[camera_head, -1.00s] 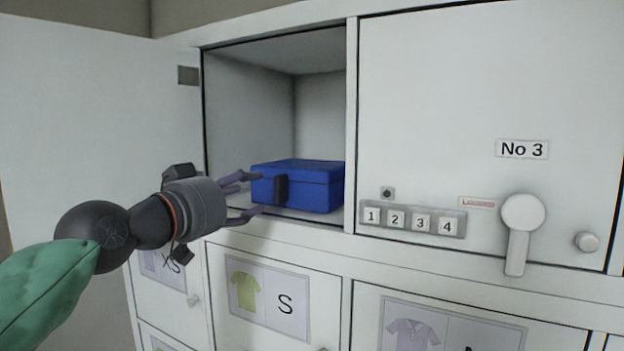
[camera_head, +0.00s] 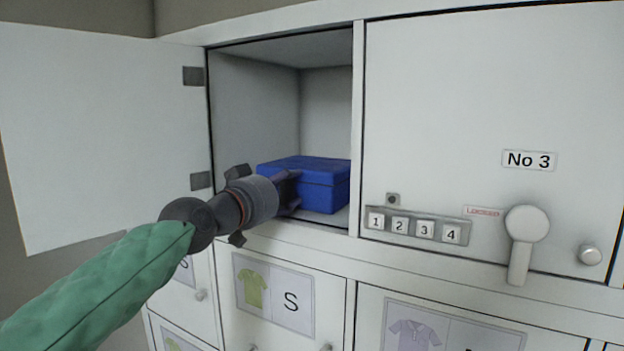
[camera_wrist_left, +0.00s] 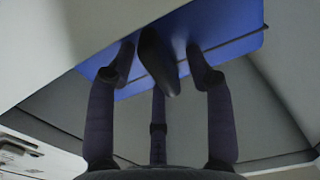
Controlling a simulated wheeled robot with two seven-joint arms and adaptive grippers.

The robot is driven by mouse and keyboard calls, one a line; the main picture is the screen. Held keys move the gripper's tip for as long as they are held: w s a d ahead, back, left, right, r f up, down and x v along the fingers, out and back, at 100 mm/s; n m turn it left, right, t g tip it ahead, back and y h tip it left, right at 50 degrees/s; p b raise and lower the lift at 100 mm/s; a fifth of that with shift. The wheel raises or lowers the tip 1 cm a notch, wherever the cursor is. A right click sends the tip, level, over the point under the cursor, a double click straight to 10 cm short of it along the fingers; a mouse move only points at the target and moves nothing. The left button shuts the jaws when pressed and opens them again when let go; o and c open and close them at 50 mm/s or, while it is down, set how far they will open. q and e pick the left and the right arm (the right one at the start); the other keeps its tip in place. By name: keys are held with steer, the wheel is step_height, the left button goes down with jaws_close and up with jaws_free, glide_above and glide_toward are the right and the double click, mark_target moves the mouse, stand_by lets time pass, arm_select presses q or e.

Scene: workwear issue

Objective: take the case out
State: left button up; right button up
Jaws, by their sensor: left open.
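The blue case (camera_head: 325,185) lies in the open upper locker compartment, close to its front opening. My left gripper (camera_head: 292,190) is at the front of the case, its fingers partly hidden by the wrist and against the blue face in the head view. In the left wrist view the case (camera_wrist_left: 230,30) fills the top, with its dark handle (camera_wrist_left: 157,62) between my spread fingers (camera_wrist_left: 162,75). The fingers are open; whether they touch the handle I cannot tell. My right gripper is not in view.
The open locker door (camera_head: 95,130) stands to the left. A divider (camera_head: 358,130) borders the compartment on the right, beside the closed No 3 door (camera_head: 450,100) with number keys and a lever handle (camera_head: 524,240). Doors with shirt labels (camera_head: 273,295) are below.

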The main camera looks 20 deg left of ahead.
arm_select(q)
steer(key=shift+s+r, duration=0.1)
steer(key=shift+s, duration=0.25)
steer(key=c, duration=0.9)
jaws_close()
